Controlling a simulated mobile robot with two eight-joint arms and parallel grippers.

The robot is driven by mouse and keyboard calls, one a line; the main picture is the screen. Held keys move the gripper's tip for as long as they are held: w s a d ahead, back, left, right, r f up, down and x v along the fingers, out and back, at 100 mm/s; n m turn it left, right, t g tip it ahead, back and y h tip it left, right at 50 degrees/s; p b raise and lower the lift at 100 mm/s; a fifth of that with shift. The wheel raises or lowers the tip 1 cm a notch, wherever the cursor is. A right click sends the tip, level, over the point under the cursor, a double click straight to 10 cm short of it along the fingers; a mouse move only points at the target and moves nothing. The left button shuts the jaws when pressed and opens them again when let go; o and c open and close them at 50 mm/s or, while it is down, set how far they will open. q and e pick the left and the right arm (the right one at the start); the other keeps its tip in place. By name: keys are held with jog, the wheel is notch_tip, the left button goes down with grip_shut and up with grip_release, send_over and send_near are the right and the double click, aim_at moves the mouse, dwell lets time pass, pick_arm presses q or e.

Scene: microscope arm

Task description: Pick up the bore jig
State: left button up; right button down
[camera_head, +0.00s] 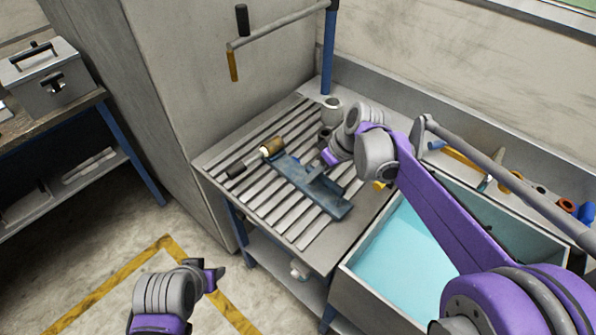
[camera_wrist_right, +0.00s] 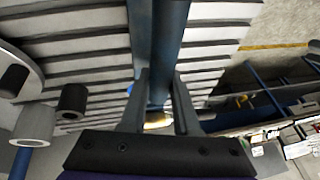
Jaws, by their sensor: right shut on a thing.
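The bore jig appears to be the long dark-blue piece (camera_head: 318,193) over the slatted bench top. It lies diagonally, with a raised part near its middle. My right gripper (camera_head: 318,167) reaches it from the right and is shut on that raised part. In the right wrist view the blue piece (camera_wrist_right: 160,40) runs between the two fingers of my right gripper (camera_wrist_right: 158,105). I cannot tell whether the jig rests on the slats or is slightly above them. My left gripper (camera_head: 217,277) is low over the floor, away from the bench; its finger gap is unclear.
Grey cylindrical parts (camera_head: 331,112) stand behind my right gripper. A tank of blue liquid (camera_head: 405,262) adjoins the slatted bench (camera_head: 222,162) on the right. A jointed metal arm (camera_head: 280,25) hangs above.

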pick_arm(q)
jog(key=shift+w+r, duration=0.15)
jog(key=shift+r, duration=0.25)
pick_arm(e)
notch_tip(320, 180, up, 10)
jog(key=shift+r, duration=0.1)
jog(key=shift+f, duration=0.2)
pick_arm(q)
notch_tip(320, 180, down, 6)
jog(key=s+b, duration=0.2)
jog(key=b, duration=0.1)
jog(key=shift+r+b, duration=0.15)
jog(key=shift+b, duration=0.15)
pick_arm(e)
jog(key=shift+f, duration=4.35)
pick_arm(q)
jog(key=shift+s+f+b, duration=0.1)
jog(key=shift+f+b, duration=0.2)
pick_arm(e)
jog(key=shift+f, duration=0.55)
